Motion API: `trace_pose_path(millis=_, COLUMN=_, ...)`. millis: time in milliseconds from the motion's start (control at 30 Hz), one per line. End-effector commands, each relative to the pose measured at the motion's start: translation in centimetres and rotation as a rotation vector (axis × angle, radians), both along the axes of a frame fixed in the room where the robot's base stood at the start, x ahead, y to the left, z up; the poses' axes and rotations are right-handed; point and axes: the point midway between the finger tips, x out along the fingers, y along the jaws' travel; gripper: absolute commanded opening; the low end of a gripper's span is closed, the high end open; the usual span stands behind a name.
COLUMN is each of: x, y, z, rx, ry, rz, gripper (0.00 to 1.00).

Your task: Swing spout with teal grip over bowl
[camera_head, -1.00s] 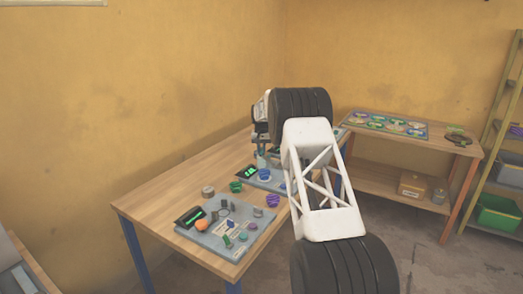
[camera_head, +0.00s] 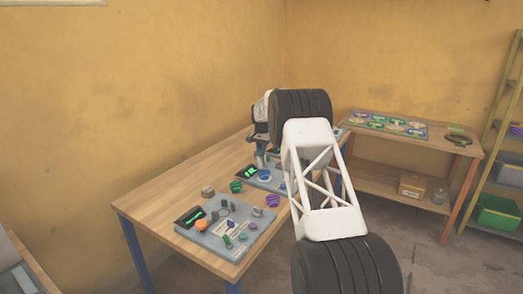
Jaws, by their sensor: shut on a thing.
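My gripper (camera_head: 260,149) is at the far panel on the table, small in the view and partly hidden by my own arm. It points down and is shut on a small upright piece, which fits the spout's teal grip, though its colour and shape are too small to be sure. A blue round piece (camera_head: 264,175) sits just in front of it on the far panel (camera_head: 282,189). A green bowl (camera_head: 236,187) stands on the wood left of that panel. A purple bowl (camera_head: 272,200) stands nearer. Which bowl lies under the spout cannot be told.
A near grey panel (camera_head: 214,240) carries an orange knob (camera_head: 201,225) and several small pieces. The wooden table (camera_head: 150,205) is bare at left. A side table (camera_head: 400,150) with a disc-covered board stands at back right.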

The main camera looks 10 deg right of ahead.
Motion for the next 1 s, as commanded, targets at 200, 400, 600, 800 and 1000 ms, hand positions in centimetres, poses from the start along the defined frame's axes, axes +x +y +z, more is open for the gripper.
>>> trace_pose_path(millis=200, x=0.0, y=0.0, z=0.0, rx=0.0, ry=0.0, rz=-0.001, gripper=0.34)
trace_pose_path(millis=400, x=0.0, y=0.0, z=0.0, rx=0.0, ry=0.0, rz=0.0, gripper=0.4)
trace_pose_path(millis=600, x=0.0, y=0.0, z=0.2, rx=0.0, ry=0.0, rz=0.0, gripper=0.4)
trace_pose_path(millis=800, x=0.0, y=0.0, z=1.4, rx=0.0, ry=-0.001, rz=0.001, gripper=0.4)
trace_pose_path(millis=1000, x=0.0, y=0.0, z=3.8, rx=0.0, ry=-0.001, rz=0.0, gripper=0.4)
